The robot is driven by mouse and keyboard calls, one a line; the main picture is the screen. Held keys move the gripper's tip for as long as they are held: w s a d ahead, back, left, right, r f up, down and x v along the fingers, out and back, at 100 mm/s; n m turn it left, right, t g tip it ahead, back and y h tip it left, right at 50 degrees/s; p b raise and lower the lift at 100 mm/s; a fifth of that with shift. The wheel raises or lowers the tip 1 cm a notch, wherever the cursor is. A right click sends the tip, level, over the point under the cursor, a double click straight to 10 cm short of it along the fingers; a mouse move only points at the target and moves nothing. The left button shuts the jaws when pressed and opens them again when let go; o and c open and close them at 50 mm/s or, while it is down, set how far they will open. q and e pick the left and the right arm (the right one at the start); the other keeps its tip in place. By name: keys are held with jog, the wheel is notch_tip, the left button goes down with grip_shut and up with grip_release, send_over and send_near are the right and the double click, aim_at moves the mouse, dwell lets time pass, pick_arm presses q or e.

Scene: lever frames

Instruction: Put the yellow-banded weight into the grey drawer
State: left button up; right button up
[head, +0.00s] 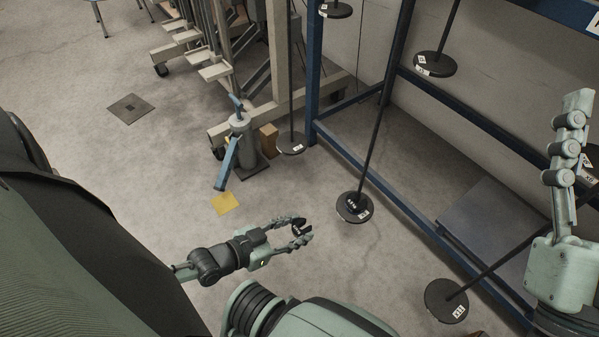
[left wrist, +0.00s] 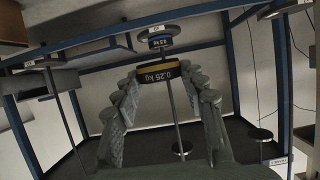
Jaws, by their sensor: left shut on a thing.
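My left gripper (head: 303,230) is low in the middle of the head view, shut on a small dark weight (head: 297,229). In the left wrist view the fingers (left wrist: 162,88) stand on both sides of this yellow-banded weight (left wrist: 158,74), which is marked 0.25 kg. In the head view it is held apart from the nearest hanging rod, to the left of it. My right gripper (head: 567,150) is at the right edge of the head view with its fingers pointing up; its opening is unclear. I cannot make out a grey drawer in either view.
A blue rack (head: 430,226) stands at the right, with black rods and discs. A grey post with a blue lever (head: 228,163) stands left of centre.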

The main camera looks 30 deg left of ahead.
aim_at(294, 234)
pick_arm(q)
jog(key=shift+s+a+p, duration=0.2)
jog(key=shift+s+a, duration=0.05)
jog(key=shift+s, duration=0.45)
jog(key=shift+s+a+p, duration=0.15)
jog(key=shift+s+a, duration=0.1)
jog(key=shift+s, duration=0.45)
jog(key=shift+s+a+p, duration=0.2)
jog(key=shift+s+a, duration=0.05)
jog(key=shift+s, duration=0.45)
